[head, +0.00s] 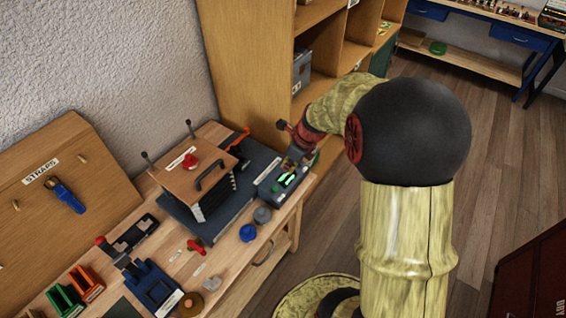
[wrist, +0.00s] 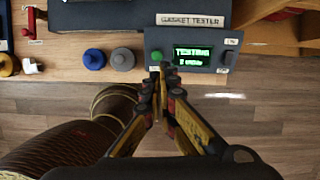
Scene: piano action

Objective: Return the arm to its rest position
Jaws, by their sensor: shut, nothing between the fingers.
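My arm (head: 405,220), yellowish with a large black joint, rises at the right of the head view and reaches left toward the bench. My gripper (head: 298,153) is over the gasket tester's end of the bench. In the wrist view my gripper (wrist: 161,80) is shut and empty, its fingertips together just below the green button (wrist: 156,56) of the gasket tester (wrist: 205,35). I cannot tell whether they touch it. The tester's green screen (wrist: 193,55) is lit and seems to read "TESTING", with a blurred second line. The tester also shows in the head view (head: 268,187).
A wooden box press (head: 183,174) with a black handle stands left of the tester. A blue knob (head: 248,233) and a grey knob (head: 262,215) are near the bench's front edge. A wooden shelf unit (head: 240,60) stands behind.

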